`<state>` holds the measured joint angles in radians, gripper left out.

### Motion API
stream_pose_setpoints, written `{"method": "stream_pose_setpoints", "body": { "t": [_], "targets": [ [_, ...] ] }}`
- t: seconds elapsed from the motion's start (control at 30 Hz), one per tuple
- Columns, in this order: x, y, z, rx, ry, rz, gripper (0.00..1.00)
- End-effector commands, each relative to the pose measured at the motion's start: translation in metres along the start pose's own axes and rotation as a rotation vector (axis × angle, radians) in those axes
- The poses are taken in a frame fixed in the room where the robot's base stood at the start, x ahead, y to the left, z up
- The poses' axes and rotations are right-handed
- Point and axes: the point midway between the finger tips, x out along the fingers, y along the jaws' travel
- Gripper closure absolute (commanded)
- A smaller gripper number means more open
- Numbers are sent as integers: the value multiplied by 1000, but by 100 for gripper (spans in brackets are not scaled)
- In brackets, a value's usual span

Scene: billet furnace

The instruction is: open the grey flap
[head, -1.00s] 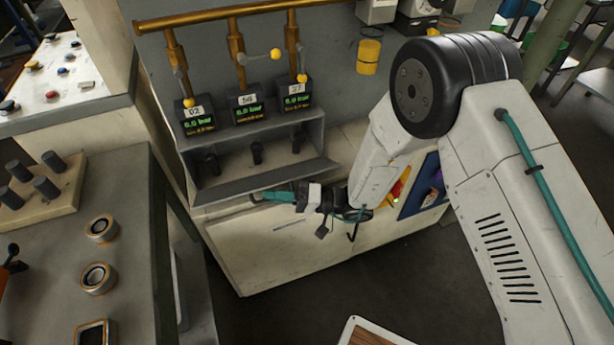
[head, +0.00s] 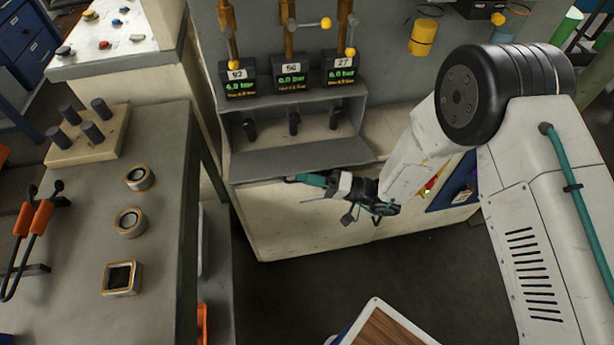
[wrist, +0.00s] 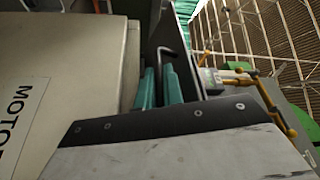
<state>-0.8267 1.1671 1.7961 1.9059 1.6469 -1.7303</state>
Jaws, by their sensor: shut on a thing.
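The grey flap (head: 290,161) is the broad panel along the lower front of a grey box below the gauges. It leans outward from the box, and the black knobs (head: 294,123) inside show above it. My gripper (head: 293,179) reaches in from the right to the flap's front edge. Its teal fingers are shut at the edge, on what looks like the flap's dark handle. In the wrist view, the teal fingers (wrist: 160,87) sit close together beside a dark bent bar (wrist: 175,48), which seems to be this handle. The exact contact is partly hidden.
Gauge units (head: 290,72) with yellow-knobbed levers stand above the box. A cream cabinet (head: 290,220) is below it. A grey bench (head: 70,235) with metal rings and orange-handled tongs (head: 32,218) stands at left. A wood-topped tray (head: 385,328) is at the bottom. Dark floor lies between.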

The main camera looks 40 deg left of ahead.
Motion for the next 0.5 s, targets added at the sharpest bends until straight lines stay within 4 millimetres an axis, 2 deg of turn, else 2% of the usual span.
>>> {"method": "stream_pose_setpoints", "body": {
  "t": [0.03,0.07,0.37,0.5],
  "targets": [
    [1,0,0,0,-3,0,100],
    [1,0,0,0,-3,0,83],
    [-2,0,0,-1,1,0,82],
    [-14,0,-1,0,3,2,82]
  ]
}}
